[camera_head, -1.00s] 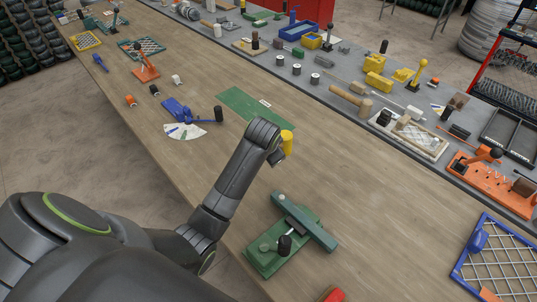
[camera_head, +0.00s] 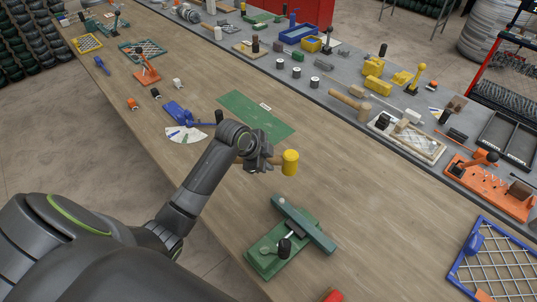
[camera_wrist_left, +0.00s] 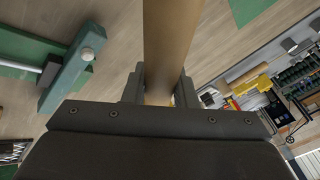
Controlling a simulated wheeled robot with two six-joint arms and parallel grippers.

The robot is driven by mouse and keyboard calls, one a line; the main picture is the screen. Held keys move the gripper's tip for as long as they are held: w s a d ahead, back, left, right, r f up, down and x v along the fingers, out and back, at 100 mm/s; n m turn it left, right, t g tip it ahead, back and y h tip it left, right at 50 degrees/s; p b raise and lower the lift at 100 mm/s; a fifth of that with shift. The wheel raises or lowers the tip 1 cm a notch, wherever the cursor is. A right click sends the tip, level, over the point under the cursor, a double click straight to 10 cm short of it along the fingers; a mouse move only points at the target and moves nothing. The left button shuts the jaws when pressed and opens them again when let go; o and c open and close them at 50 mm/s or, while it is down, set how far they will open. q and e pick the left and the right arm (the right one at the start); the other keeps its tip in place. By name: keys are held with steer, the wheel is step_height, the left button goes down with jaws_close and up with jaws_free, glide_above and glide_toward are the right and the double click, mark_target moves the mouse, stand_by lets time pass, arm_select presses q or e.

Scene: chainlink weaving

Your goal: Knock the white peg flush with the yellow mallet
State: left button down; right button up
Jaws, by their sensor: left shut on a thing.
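My left gripper (camera_head: 264,163) is shut on the wooden handle of the yellow mallet (camera_head: 290,162). The yellow head sticks out to the right of the jaws, above the bench. The white peg (camera_wrist_left: 87,54) shows as a pale round end standing up from the dark green bar of the fixture (camera_head: 305,225). In the head view the peg (camera_head: 281,200) is small, near the bar's far end. The mallet is apart from it. My right gripper is not in view.

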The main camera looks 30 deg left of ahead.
arm_select(q)
steer(key=shift+s+d+r+m+g+h+p, duration=0.2)
steer(key=shift+s+r+m+g+h, duration=0.35)
steer(key=shift+m, duration=0.7)
steer(key=shift+s+d+r+m+g+h+p, duration=0.1)
steer(key=shift+s+r+m+g+h+p, duration=0.35)
steer(key=shift+m, duration=0.75)
steer(key=shift+s+d+r+m+g+h+p, duration=0.1)
steer(key=shift+s+r+m+g+h, duration=0.2)
steer(key=shift+s+r+m+h, duration=0.7)
steer(key=shift+w+f+m+y, duration=0.25)
steer(key=shift+w+f+y, duration=0.1)
steer(key=shift+w+y, duration=0.1)
steer(key=shift+f+b, duration=2.15)
steer(key=shift+f, duration=0.4)
step_height(320, 180, down, 4)
steer(key=b, duration=0.3)
steer(key=shift+r+p, duration=0.9)
steer(key=shift+r, duration=0.35)
